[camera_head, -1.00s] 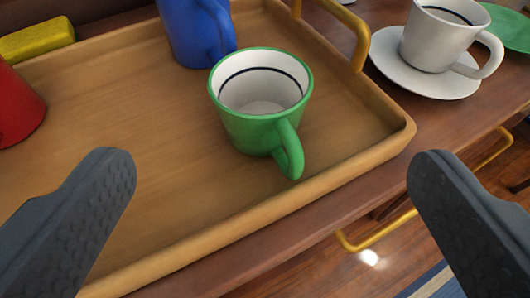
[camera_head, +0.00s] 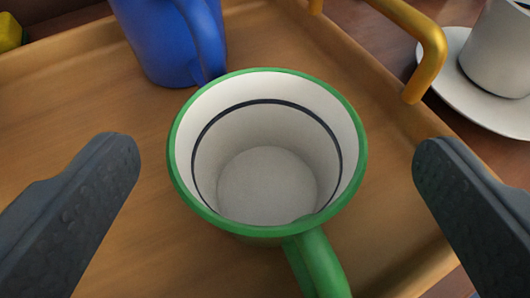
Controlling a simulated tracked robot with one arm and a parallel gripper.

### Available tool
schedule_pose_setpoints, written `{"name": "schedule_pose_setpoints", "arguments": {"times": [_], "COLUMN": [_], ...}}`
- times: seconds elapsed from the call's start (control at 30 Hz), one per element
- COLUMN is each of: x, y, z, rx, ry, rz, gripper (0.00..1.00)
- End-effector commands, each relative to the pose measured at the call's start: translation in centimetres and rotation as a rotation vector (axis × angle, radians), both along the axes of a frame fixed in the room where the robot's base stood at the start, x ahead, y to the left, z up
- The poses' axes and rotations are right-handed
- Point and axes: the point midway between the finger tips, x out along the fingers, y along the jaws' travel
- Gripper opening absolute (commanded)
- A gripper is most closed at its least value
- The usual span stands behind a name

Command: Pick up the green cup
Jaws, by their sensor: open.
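The green cup (camera_head: 317,262) stands upright on a wooden tray, in the middle of the view. Its inside is white with a dark ring, and it looks empty. Its handle points toward the bottom of the picture, slightly right. My gripper (camera_head: 276,165) is open, with one dark finger at the left and one at the right of the cup. Gaps show between each finger and the cup. The cup's lower body is mostly hidden below its rim.
A blue cup (camera_head: 170,45) stands close behind the green cup, upper left. The tray (camera_head: 80,100) has a raised rim and a yellow handle (camera_head: 430,60) at upper right. A white cup (camera_head: 500,50) on a saucer (camera_head: 460,85) stands outside it. A yellow object (camera_head: 9,32) is at far left.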

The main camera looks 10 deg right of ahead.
Motion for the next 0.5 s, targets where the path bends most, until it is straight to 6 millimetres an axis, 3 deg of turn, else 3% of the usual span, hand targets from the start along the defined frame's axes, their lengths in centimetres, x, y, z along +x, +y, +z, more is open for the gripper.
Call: {"name": "schedule_pose_setpoints", "arguments": {"times": [0.13,0.3,0.5], "x": [1.4,3.0,3.2], "y": [0.3,-0.1,-0.2], "z": [-1.7,-2.1,-2.1], "rx": [0.0,0.001,0.001], "ry": [0.003,0.0,0.0], "rz": [0.002,0.001,0.0], "gripper": [0.91,0.91,0.91]}}
